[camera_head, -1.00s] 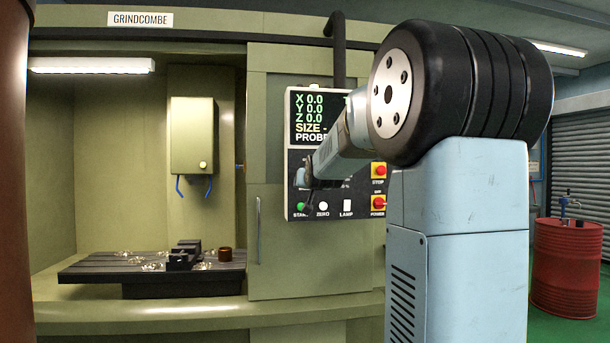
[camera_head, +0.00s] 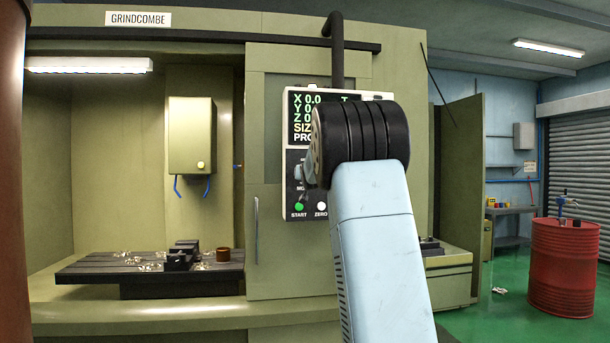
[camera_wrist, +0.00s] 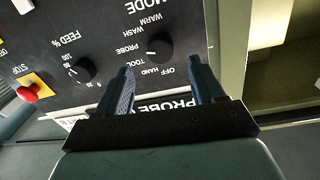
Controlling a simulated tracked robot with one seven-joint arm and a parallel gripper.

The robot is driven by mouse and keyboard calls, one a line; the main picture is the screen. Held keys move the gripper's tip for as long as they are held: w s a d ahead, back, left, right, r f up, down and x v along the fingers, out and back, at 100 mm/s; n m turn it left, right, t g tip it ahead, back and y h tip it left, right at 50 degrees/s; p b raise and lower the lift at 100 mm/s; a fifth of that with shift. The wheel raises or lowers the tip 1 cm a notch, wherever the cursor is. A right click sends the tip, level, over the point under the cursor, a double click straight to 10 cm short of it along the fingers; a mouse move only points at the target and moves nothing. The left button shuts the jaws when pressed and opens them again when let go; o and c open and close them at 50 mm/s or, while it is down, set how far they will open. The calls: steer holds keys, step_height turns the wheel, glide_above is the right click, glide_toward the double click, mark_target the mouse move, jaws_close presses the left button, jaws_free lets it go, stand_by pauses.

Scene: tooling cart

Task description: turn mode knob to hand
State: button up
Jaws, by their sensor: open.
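The black mode knob (camera_wrist: 160,45) shows in the wrist view on the dark panel, which appears upside down there. Its ring of labels reads OFF, HAND, TOOL, PROBE, WARM and WASH. A pale mark on the knob faces the TOOL and PROBE side; I cannot tell exactly which label it meets. My gripper (camera_wrist: 159,65) is open and empty. Its two fingers stand apart on either side of the knob in the picture, with the knob just past the tips, and I see no contact. In the head view my arm hides most of the panel (camera_head: 297,150) around the knob.
A FEED % knob (camera_wrist: 84,70) and a red stop button (camera_wrist: 27,95) on a yellow base lie left of the fingers in the wrist view. The start button (camera_head: 299,207) is low on the panel. A red drum (camera_head: 563,270) stands far right.

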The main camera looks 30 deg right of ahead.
steer(key=x, duration=0.6)
steer(key=shift+w, duration=0.2)
steer(key=shift+c, duration=0.3)
steer(key=c, duration=1)
